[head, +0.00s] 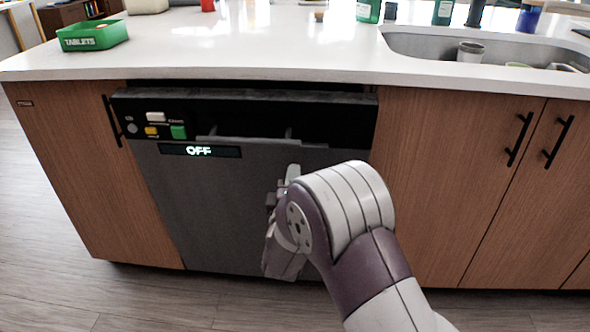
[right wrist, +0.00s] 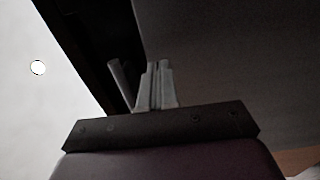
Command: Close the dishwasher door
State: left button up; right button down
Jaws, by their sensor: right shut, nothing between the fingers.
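The dishwasher door (head: 225,210) is dark grey and nearly upright in the wooden island. Its top edge shows and sits a little forward of the neighbouring cabinet fronts, with a dark gap under the countertop, so it looks slightly ajar. A black control panel (head: 330,118) with coloured buttons and a lit "OFF" display runs along its top. My right gripper (head: 288,178) is in front of the door's right half, partly hidden by my own arm. In the right wrist view its fingers (right wrist: 152,84) are shut and empty, close to the grey door surface; contact cannot be told.
The white countertop (head: 270,50) overhangs the door. It holds a green tablets box (head: 92,35) at left and a sink (head: 420,45) at right. Wooden cabinets (head: 455,180) with black handles flank the dishwasher. The floor (head: 40,240) in front looks clear.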

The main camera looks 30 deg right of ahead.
aim_at(297, 154)
jog(key=b+x, duration=0.1)
jog(key=x, duration=0.3)
jog(key=shift+w+d, duration=0.2)
jog(key=shift+w, duration=0.05)
